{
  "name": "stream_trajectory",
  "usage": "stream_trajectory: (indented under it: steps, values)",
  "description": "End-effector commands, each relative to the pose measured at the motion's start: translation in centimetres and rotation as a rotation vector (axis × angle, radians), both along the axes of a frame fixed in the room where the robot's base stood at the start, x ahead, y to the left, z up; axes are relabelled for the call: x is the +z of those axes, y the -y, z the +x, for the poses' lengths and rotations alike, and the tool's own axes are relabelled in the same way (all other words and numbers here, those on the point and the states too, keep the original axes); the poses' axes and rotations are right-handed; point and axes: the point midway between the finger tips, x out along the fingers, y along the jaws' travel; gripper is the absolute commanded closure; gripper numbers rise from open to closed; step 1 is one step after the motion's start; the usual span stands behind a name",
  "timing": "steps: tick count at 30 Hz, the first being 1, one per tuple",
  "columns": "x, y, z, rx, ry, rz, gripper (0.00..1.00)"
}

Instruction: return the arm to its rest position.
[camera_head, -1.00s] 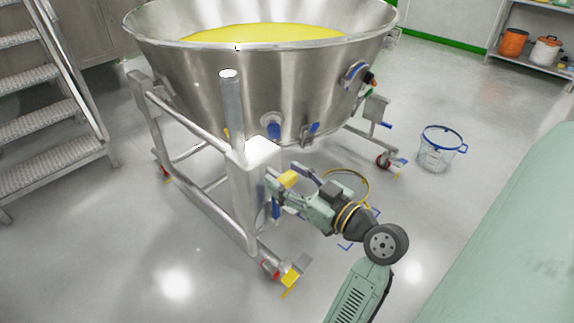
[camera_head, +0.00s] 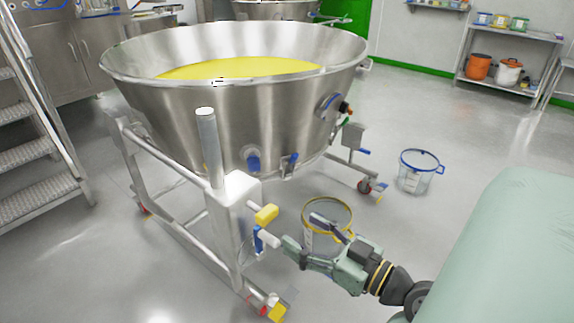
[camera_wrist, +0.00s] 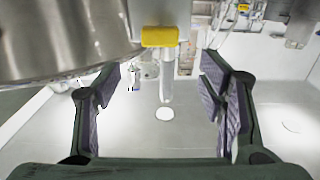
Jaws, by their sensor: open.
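My gripper (camera_head: 303,237) is at the lower middle of the head view, to the right of the bowl's stand. In the wrist view the two fingers of my gripper (camera_wrist: 160,105) are spread wide apart, with nothing between their pads. A yellow block-like handle (camera_head: 266,214) on a pale rod sticks out from the stand, just left of my fingertips. The yellow handle also shows in the wrist view (camera_wrist: 159,37), ahead of the fingers. In the head view my fingers appear apart from it. My arm reaches in from the lower right.
A large steel bowl (camera_head: 215,115) of yellow material rests on a wheeled frame (camera_head: 228,225). A clear bucket with a yellow rim (camera_head: 327,240) stands behind my gripper. A blue-rimmed clear bucket (camera_head: 417,175) stands further right. Steps (camera_head: 40,150) are at left. Open floor lies beyond.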

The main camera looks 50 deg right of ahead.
Motion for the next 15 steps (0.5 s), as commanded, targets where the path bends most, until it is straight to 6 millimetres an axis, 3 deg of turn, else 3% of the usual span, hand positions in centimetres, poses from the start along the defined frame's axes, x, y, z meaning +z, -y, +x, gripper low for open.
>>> stream_trajectory:
  steps: [6, 15]
  values:
    - [0.0, 0.1, -1.8, 0.000, 0.000, 0.000, 0.37]
    - [0.0, 0.1, -1.9, 0.001, 0.000, 0.000, 0.37]
